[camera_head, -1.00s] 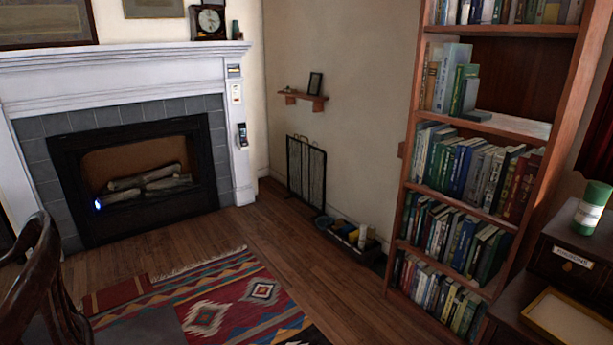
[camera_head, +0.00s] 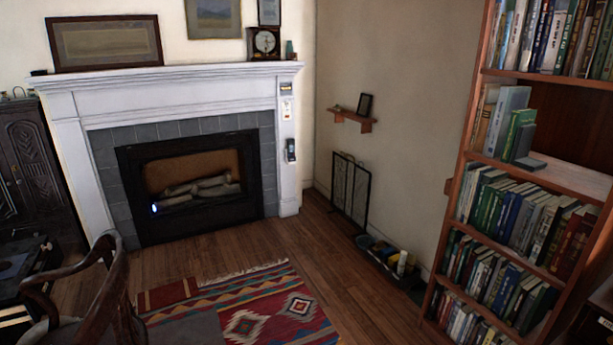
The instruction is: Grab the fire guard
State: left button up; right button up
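The fire guard (camera_head: 350,188) is a dark-framed folding mesh screen. It stands upright on the wooden floor, leaning close to the right-hand wall, to the right of the fireplace and below a small wall shelf. Neither of my grippers shows in the head view, so I cannot see their state. The fireplace (camera_head: 195,187) has a black frame, grey tiles, logs inside and a small blue-white light at its lower left.
A low tray of small items (camera_head: 392,259) sits on the floor right of the guard. A tall bookcase (camera_head: 445,230) stands at right. A wooden chair (camera_head: 95,295) is at lower left. A patterned rug (camera_head: 240,318) lies in front. Bare floor (camera_head: 325,250) leads toward the guard.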

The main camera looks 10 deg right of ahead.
aim_at(347, 190)
jog(key=i+l+z, duration=0.25)
jog(key=i, duration=0.45)
jog(key=i+l+z, duration=0.1)
jog(key=i+z, duration=0.2)
jog(key=i, duration=0.4)
jog(key=i+u, duration=0.35)
jog(key=i, duration=0.45)
jog(key=i+l+u, duration=0.3)
jog(key=i, duration=0.5)
jog(key=i+j, duration=0.15)
jog(key=i, duration=0.6)
jog(key=i+j, duration=0.15)
jog(key=i, duration=0.55)
jog(key=i+l+z, duration=0.15)
jog(key=i+z, duration=0.35)
jog(key=i+j+z, duration=0.1)
jog(key=i+z, duration=0.4)
jog(key=i+j+z, duration=0.25)
jog(key=i+z, duration=0.25)
